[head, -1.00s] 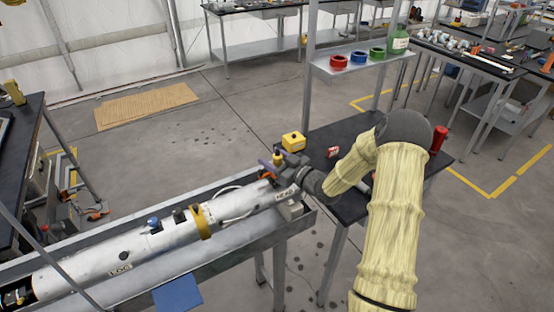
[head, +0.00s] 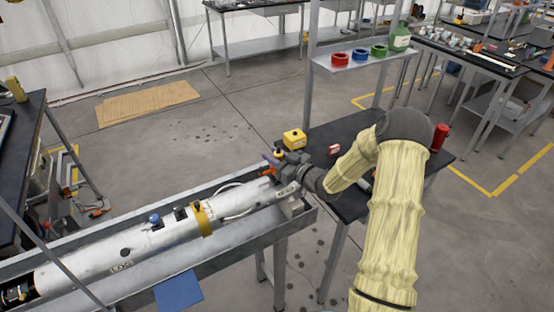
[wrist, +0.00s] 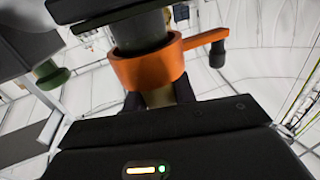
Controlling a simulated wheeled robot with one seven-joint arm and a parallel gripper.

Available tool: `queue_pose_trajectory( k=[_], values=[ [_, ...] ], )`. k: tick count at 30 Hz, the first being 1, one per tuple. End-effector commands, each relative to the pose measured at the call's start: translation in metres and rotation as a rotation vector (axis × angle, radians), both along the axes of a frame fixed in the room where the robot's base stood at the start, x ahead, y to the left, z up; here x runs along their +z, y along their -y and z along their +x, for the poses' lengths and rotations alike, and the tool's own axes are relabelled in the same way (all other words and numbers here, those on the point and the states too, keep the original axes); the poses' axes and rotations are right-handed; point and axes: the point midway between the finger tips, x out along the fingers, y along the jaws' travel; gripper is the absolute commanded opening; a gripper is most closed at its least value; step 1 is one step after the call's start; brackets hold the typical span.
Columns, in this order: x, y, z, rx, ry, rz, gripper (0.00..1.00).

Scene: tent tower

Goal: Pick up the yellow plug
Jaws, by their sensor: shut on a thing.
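The yellow plug (head: 278,153) is a small piece at my gripper, by the right end of the white tube. My gripper (head: 272,165) is shut on it. In the wrist view a dull yellow part (wrist: 160,97) sits between the dark fingers, mostly hidden by them and by an orange collar (wrist: 150,68) with a side handle. A grey cylinder rises above the collar. In the head view an orange part (head: 267,174) shows just below the fingers. I cannot tell whether the plug is clear of the tube.
The white tube (head: 150,242) lies in a long grey metal tray (head: 235,243). A yellow box (head: 294,138), a small red-and-white item (head: 333,149) and a red cylinder (head: 438,137) stand on the black table behind. A shelf with coloured rings (head: 360,56) stands above it.

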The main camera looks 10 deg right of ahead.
Motion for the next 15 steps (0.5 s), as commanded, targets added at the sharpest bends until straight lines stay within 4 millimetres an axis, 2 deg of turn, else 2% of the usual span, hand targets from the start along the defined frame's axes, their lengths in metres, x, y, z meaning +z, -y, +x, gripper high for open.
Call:
queue_pose_trajectory(
  k=[8, 15],
  values=[
    [0.013, 0.000, 0.001, 0.000, 0.004, -0.001, 0.05],
    [0.050, 0.000, 0.000, 0.001, 0.007, -0.003, 0.05]
  ],
)
